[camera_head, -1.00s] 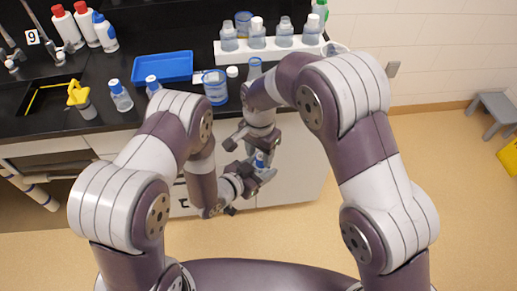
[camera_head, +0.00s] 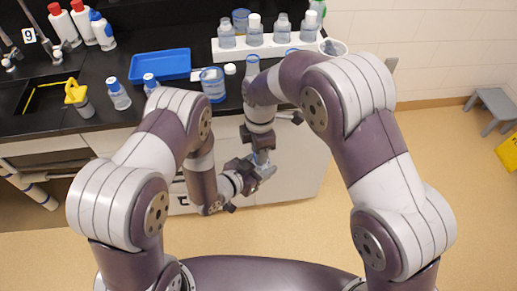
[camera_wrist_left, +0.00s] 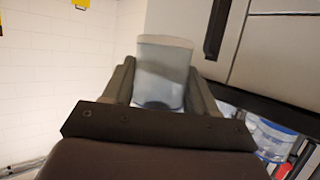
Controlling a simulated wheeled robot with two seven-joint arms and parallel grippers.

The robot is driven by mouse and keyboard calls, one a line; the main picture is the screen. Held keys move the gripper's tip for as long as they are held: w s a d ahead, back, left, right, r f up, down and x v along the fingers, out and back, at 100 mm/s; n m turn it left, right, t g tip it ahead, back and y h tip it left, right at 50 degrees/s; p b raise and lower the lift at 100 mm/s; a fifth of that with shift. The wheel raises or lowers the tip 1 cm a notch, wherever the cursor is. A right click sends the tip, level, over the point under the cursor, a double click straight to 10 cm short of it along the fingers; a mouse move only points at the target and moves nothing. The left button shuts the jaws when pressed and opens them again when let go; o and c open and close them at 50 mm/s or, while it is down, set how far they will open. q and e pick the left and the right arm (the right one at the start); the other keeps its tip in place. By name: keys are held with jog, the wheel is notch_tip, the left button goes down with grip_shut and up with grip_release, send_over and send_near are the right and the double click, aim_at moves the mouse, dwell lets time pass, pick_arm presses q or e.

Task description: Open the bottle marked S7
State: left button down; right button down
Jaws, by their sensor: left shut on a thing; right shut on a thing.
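My left gripper (camera_head: 258,171) is shut on a small translucent bottle (camera_wrist_left: 163,72), held in front of the bench over the floor. In the left wrist view the bottle's clear body stands between the two fingers; its flat end points to the top of the picture and its other end is hidden. In the head view my right gripper (camera_head: 261,149) reaches down from above onto the bottle's top and is shut on its blue cap. The cap is mostly covered by the fingers. I cannot read any marking on the bottle.
The black bench holds a blue tray (camera_head: 160,65), a blue-ringed beaker (camera_head: 213,86), a white cap (camera_head: 230,69) and blue-capped bottles (camera_head: 118,96). A white rack (camera_head: 228,53) with several bottles stands behind.

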jog(key=n, duration=0.4)
jog(key=shift+w+d+n, duration=0.15)
jog(key=shift+w+n, duration=0.05)
jog(key=shift+n, duration=0.1)
jog(key=n, duration=0.3)
jog(key=shift+w+n, duration=0.15)
jog(key=shift+n, duration=0.15)
jog(key=n, duration=0.3)
jog(key=shift+w+d, duration=0.1)
jog(key=n, duration=0.4)
jog(key=shift+w, duration=0.15)
jog(key=c, duration=0.8)
grip_release()
jog(key=shift+o, duration=0.2)
